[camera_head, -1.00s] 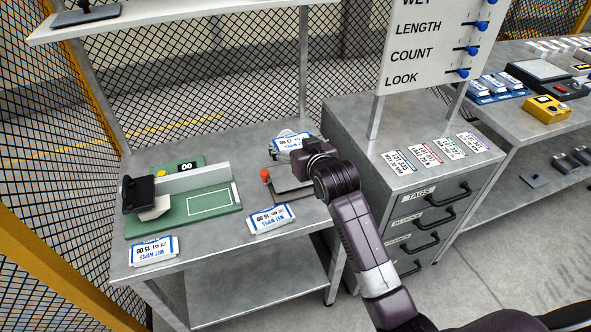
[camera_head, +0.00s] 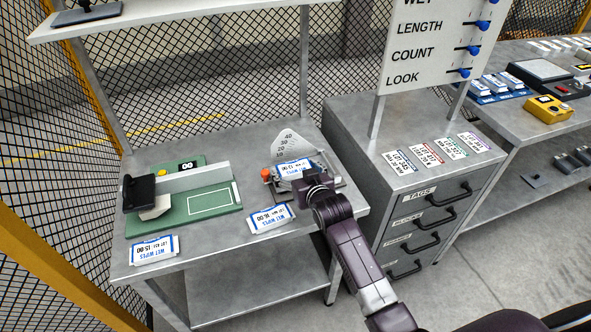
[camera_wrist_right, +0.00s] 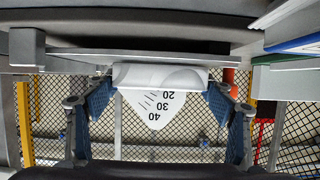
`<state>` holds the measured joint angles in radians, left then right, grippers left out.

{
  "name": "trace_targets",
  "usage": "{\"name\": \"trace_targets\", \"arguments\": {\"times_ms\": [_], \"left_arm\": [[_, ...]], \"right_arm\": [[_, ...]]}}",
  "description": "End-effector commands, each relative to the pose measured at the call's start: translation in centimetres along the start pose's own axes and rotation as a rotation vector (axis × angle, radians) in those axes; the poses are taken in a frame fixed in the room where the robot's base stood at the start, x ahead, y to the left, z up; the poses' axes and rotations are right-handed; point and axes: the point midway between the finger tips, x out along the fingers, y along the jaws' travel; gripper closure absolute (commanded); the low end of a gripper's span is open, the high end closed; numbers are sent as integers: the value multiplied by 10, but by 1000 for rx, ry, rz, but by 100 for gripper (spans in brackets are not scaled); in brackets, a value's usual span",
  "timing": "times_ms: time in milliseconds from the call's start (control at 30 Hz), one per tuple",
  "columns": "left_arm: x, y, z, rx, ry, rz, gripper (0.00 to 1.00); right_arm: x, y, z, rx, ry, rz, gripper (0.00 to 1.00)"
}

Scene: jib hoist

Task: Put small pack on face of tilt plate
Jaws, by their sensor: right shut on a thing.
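My right gripper (camera_head: 304,178) is shut on a small white-and-blue wipes pack (camera_head: 294,168), with one blue finger pad at each end of the pack (camera_wrist_right: 160,75) in the wrist view. The pack is over the tilt plate (camera_head: 336,185), a grey metal plate with an orange knob (camera_head: 266,174). A white angle scale (camera_head: 290,144) stands behind it and also shows in the wrist view (camera_wrist_right: 155,105). The gripper and pack hide most of the plate's face. I cannot tell whether the pack touches it. My left gripper is not in view.
Two other wipes packs lie on the bench, one near the plate (camera_head: 270,218) and one at the front left (camera_head: 154,250). A green fixture (camera_head: 225,208) stands left. A drawer cabinet (camera_head: 400,205) with label cards is close on the right.

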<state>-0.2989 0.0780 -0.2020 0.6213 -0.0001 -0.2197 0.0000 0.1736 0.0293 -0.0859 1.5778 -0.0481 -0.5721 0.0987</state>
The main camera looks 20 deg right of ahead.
Motion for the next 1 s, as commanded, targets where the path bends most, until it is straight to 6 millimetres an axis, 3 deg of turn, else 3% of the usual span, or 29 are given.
{"name": "trace_targets", "arguments": {"times_ms": [67, 100, 133, 567, 1000], "left_arm": [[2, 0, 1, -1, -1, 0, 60], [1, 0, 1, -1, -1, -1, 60], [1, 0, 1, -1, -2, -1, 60], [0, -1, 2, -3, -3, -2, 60], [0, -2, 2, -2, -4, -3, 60]], "right_arm": [[1, 0, 3, 0, 0, 0, 49], [1, 0, 2, 0, 0, 0, 21], [1, 0, 2, 0, 0, 0, 18], [-5, 0, -1, 0, 1, 0, 17], [-75, 0, 0, 0, 0, 0, 17]]}}
